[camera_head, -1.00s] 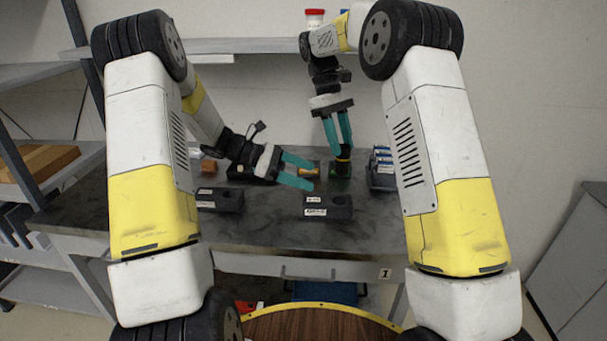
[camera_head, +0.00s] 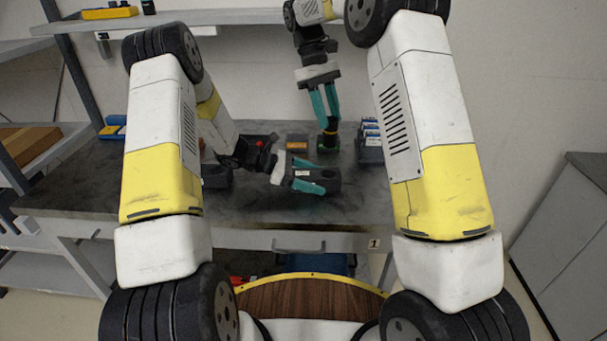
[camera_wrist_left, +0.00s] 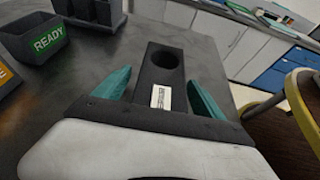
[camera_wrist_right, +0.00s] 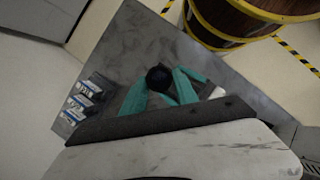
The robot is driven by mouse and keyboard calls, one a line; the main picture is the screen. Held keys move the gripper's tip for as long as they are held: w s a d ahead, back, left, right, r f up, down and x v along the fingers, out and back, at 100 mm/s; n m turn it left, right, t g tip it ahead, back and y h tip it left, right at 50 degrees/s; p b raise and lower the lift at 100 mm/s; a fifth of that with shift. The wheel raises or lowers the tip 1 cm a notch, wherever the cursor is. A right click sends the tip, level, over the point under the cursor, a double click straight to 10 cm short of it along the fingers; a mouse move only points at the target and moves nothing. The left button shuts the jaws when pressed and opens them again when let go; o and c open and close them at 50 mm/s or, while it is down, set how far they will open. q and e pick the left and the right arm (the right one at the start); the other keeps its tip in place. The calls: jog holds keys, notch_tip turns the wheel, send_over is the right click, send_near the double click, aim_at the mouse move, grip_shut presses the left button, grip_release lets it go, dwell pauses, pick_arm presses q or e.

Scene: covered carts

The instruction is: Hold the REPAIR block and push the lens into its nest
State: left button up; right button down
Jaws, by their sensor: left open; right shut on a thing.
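The dark block (camera_head: 328,176) lies on the table; the left wrist view shows its round hole and a white label (camera_wrist_left: 161,97) too small to read. My left gripper (camera_head: 308,181) is open, with its teal fingers on either side of this block; contact cannot be told. The lens also shows as a black disc at the fingertips in the right wrist view (camera_wrist_right: 158,77). The block's hole looks empty.
A second dark block (camera_head: 217,178) lies to the left. A bin marked READY (camera_wrist_left: 38,42) stands behind, below or near the held lens. An orange-marked bin (camera_head: 297,141) is beside it.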

aim_at(327, 140)
pick_arm(q)
jog(key=shift+d+f, duration=0.1)
jog(key=shift+d, duration=0.15)
jog(key=c, duration=1.5)
pick_arm(e)
notch_tip(327, 140, down, 7)
jog(key=shift+s+f+n+t+h, duration=0.1)
jog(key=shift+n+t+h, duration=0.1)
jog(key=shift+n, duration=0.4)
jog(key=shift+f+n+t+h, duration=0.1)
jog(key=shift+n+h, duration=0.1)
jog(key=shift+n, duration=0.4)
jog(key=shift+f, duration=2.7)
